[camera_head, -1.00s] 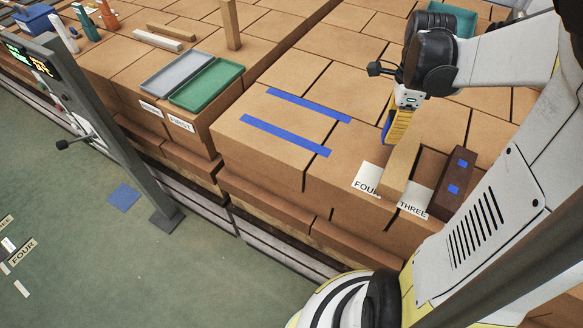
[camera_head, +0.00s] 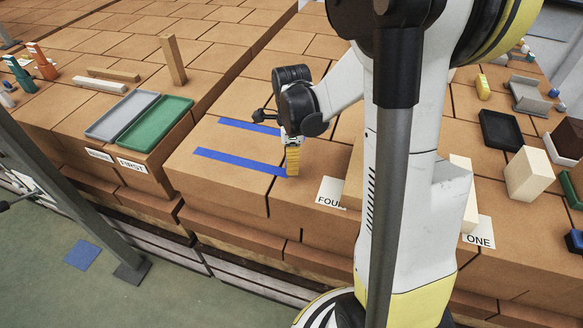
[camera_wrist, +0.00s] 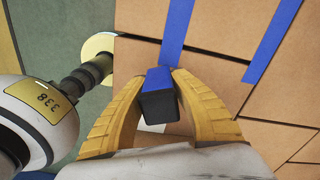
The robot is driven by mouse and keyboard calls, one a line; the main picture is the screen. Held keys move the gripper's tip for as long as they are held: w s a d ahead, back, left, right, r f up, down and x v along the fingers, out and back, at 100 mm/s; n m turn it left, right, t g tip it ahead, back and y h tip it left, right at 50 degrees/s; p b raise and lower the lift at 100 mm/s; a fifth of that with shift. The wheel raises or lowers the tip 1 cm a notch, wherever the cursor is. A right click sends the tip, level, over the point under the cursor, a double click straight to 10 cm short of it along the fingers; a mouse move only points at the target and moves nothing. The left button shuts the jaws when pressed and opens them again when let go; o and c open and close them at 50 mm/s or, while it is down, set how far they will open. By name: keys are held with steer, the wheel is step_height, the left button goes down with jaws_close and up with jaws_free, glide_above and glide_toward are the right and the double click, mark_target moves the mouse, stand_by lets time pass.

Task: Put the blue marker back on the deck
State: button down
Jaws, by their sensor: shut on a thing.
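The blue marker (camera_wrist: 159,97) is a small block with a blue face and a dark end. In the wrist view it sits between the yellow fingers of my gripper (camera_wrist: 158,88), which are shut on it. In the head view my gripper (camera_head: 292,160) points down at the right end of the nearer blue strip (camera_head: 240,162), and the marker is not clear there. The brown block deck (camera_head: 235,145) carries this strip and a second blue strip behind it (camera_head: 248,126). In the wrist view the marker overlaps the near end of a strip (camera_wrist: 177,35); contact with the deck cannot be told.
A grey tray (camera_head: 122,113) and a green tray (camera_head: 155,122) lie to the left, with an upright wooden post (camera_head: 172,60) behind. A FOUR label (camera_head: 331,192) lies right of my gripper. My arm hides part of the right side. A black tray (camera_head: 500,130) and a cream block (camera_head: 528,173) stand farther right.

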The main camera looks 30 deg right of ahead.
steer(key=shift+f, duration=0.75)
steer(key=shift+f, duration=0.1)
steer(key=shift+f+b, duration=0.15)
steer(key=shift+b, duration=0.15)
steer(key=c, duration=1.2)
jaws_free()
